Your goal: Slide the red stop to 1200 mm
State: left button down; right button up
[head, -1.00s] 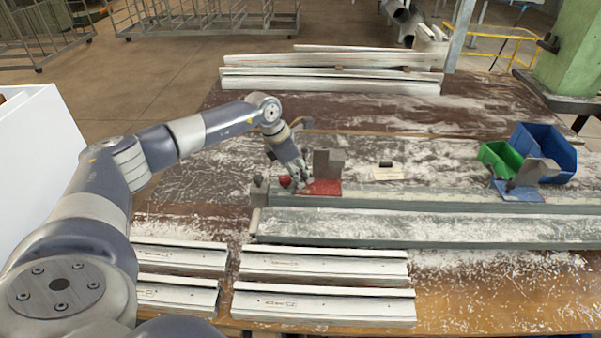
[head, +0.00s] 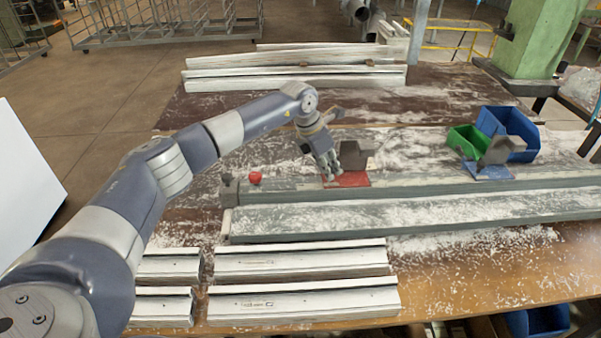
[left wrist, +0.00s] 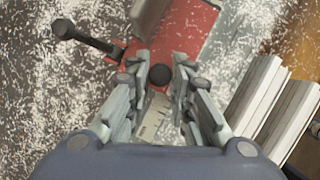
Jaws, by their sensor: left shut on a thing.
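The red stop (head: 352,180) sits on the long grey rail (head: 420,185), left of the rail's middle, with a grey upright plate on it. It also shows in the left wrist view (left wrist: 187,42), with a black lever (left wrist: 85,39) sticking out. My left gripper (head: 334,176) is at the stop's left side. In the left wrist view its fingers (left wrist: 160,74) are shut around a small dark round knob at the stop's edge. A pale scale strip (left wrist: 153,118) shows between the fingers; I cannot read its numbers. My right gripper is not in view.
A blue stop (head: 487,171) with a grey plate stands farther right on the rail. Behind it are a green bin (head: 466,140) and a blue bin (head: 510,127). A red ball knob (head: 255,178) is near the rail's left end. White profiles (head: 300,262) lie in front.

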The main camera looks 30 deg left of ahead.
aim_at(350, 176)
pick_arm(q)
jog(key=shift+w+d+r+b, duration=0.1)
jog(key=shift+w+d+b, duration=0.1)
jog(key=shift+w+d, duration=0.35)
jog(key=shift+w+d+f+b, duration=0.15)
jog(key=shift+w+d, duration=0.15)
jog(key=shift+d, duration=0.5)
jog(key=shift+w+d+r+b, duration=0.2)
jog(key=shift+w+d, duration=0.2)
jog(key=shift+d, duration=0.3)
jog(key=c, duration=1.4)
grip_release()
jog(key=shift+a, duration=0.1)
jog(key=v, duration=1.2)
jog(key=shift+c, duration=0.4)
